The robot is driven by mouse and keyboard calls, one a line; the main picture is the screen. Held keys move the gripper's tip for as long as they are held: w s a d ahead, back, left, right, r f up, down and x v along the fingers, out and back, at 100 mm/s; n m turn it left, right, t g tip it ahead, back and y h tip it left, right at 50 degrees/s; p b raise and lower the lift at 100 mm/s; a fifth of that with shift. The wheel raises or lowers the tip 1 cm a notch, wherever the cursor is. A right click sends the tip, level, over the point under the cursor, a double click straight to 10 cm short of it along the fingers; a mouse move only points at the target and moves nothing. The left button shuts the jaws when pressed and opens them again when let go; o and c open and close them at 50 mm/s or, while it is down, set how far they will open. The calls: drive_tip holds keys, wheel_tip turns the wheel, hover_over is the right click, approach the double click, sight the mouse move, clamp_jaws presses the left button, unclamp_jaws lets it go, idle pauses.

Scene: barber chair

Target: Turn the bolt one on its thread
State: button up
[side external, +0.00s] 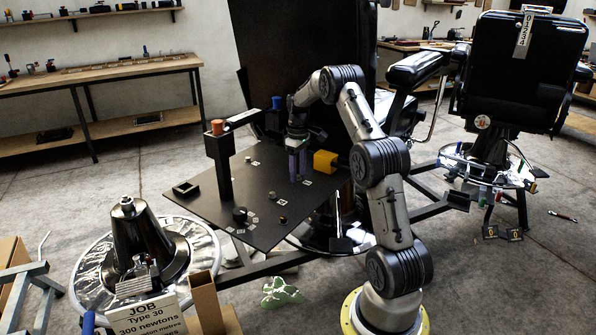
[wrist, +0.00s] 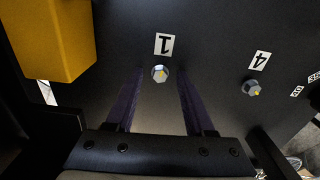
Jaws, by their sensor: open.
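Bolt one (wrist: 160,73) is a small silver hex head with a yellow mark, set in the black plate (side external: 215,200) just below a white label reading 1 (wrist: 164,44). My gripper (side external: 298,178) points down at the plate with its long purple fingers. In the wrist view my gripper (wrist: 160,80) is open, one finger on each side of bolt one, with a clear gap to both. I cannot tell how far the fingertips are above the plate. In the side view bolt one is too small to make out near the fingers.
A yellow block (side external: 325,161) stands on the plate close to the fingers; it also fills the upper left of the wrist view (wrist: 50,38). Bolt four (wrist: 251,88) sits to the right under its label. A black post (side external: 220,170) with an arm rises at the plate's left.

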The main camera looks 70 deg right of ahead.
clamp_jaws()
drive_tip(key=shift+m, duration=0.4)
drive_tip(key=m, duration=0.4)
drive_tip(key=shift+r+m, duration=0.1)
drive_tip(key=shift+m, duration=0.3)
drive_tip(key=m, duration=0.5)
drive_tip(key=shift+m, duration=0.3)
drive_tip(key=m, duration=1)
drive_tip(key=shift+m, duration=0.4)
unclamp_jaws()
